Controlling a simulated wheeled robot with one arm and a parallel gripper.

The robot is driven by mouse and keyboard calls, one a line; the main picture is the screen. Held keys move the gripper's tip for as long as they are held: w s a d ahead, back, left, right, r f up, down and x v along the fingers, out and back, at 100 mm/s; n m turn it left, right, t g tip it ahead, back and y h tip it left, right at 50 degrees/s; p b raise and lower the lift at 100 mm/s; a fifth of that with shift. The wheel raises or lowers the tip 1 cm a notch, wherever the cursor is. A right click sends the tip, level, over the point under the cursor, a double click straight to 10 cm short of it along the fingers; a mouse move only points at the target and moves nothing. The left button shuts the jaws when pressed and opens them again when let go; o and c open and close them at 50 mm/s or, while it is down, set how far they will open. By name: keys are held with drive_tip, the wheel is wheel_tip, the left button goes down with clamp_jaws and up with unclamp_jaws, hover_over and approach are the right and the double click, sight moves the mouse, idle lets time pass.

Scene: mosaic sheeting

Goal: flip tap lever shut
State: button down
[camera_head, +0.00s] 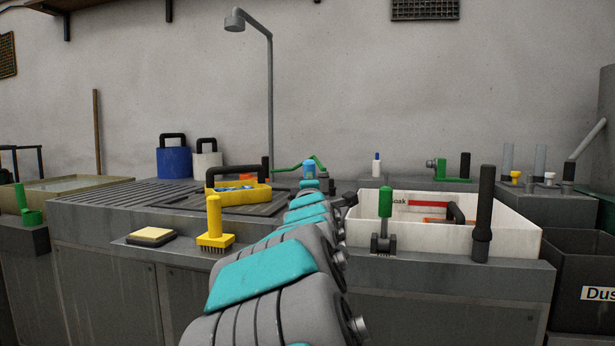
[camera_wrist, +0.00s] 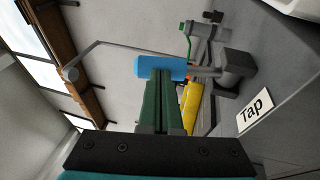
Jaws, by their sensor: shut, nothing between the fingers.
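In the head view a blue piece (camera_head: 309,170), apparently the grip, shows just past the end of my arm. My arm hides the fingers and most of the lever there.
A yellow tray (camera_head: 225,195) stands left of my arm. A white "Soak" tub (camera_head: 519,228), a green-handled tool (camera_head: 385,203) and a dark post (camera_head: 484,210) stand to the right.

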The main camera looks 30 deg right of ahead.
drive_tip(key=shift+w+d+r+g+y+p, duration=0.4)
drive_tip(key=shift+w+d+r+g+p, duration=0.3)
drive_tip(key=shift+d+p, duration=0.25)
drive_tip(key=shift+w, duration=0.1)
